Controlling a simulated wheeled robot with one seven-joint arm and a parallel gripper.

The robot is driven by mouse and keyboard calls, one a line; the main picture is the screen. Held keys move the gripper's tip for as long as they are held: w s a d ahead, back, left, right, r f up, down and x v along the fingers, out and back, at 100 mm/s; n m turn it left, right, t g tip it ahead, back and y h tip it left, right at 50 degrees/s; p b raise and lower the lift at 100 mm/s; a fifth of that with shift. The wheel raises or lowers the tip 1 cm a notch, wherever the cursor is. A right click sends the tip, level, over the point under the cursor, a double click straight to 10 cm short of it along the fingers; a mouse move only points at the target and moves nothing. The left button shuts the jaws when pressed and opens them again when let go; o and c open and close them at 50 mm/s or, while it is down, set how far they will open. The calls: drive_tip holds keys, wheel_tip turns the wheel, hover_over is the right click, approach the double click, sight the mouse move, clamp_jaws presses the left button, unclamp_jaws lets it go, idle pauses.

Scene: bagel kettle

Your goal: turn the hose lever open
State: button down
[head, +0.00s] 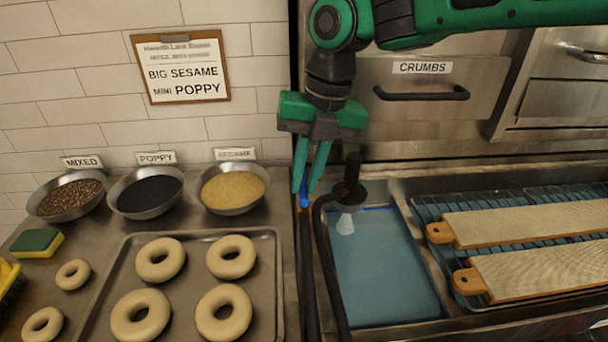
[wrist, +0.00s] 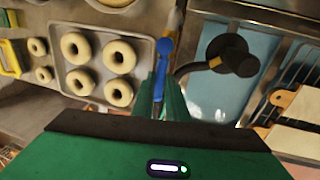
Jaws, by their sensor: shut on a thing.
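The blue hose lever (head: 304,198) is at the left edge of the water basin, beside the black hose. My gripper (head: 304,188) points down from above, and its green fingers are closed around the lever. The black hose (head: 325,250) bends up over the basin to a dark nozzle head (head: 349,193). The fingers hide part of the lever, and I cannot tell its exact turn angle.
The basin (head: 385,275) of blue water lies right of the lever. Two boards (head: 535,222) on a rack are further right. A tray (head: 265,325) of bagels and several seed bowls (head: 233,208) are to the left. The crumbs drawer handle (head: 420,94) is behind.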

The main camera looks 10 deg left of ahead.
drive_tip(key=c, duration=1.7)
unclamp_jaws()
drive_tip(key=shift+r, duration=0.1)
drive_tip(key=shift+c, duration=0.2)
wheel_tip(320, 180, up, 10)
drive_tip(key=d, duration=0.2)
drive_tip(key=shift+w+r, duration=0.2)
drive_tip(key=shift+w, duration=0.2)
drive_tip(key=shift+d, duration=0.1)
